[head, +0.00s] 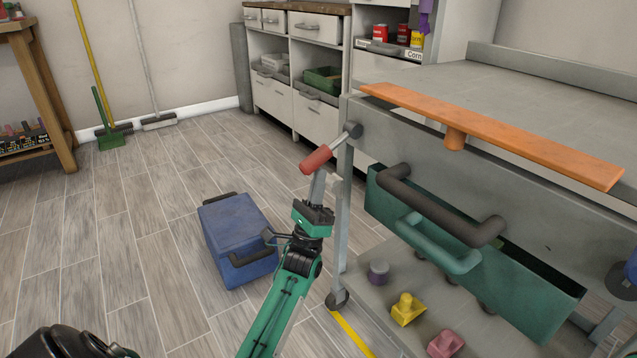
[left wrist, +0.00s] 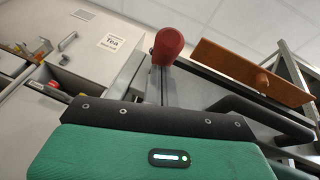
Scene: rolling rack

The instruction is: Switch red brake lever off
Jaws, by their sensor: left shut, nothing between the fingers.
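The red brake lever (head: 316,160) sticks out at the left front corner of the grey rolling rack (head: 342,230), on a grey rod tilted up to the right. In the left wrist view the red knob (left wrist: 168,44) shows straight ahead, above the gripper body. My left gripper (head: 320,186) is shut and empty, with its fingers just below the lever's red grip. I cannot tell whether they touch it. The fingers (left wrist: 161,86) also show below the knob in the left wrist view. My right gripper is not in view.
An orange board (head: 500,135) lies along the rack's front edge. Below it are a dark handle (head: 440,210) and a green drawer (head: 525,290). A blue box (head: 236,235) stands on the floor to the left.

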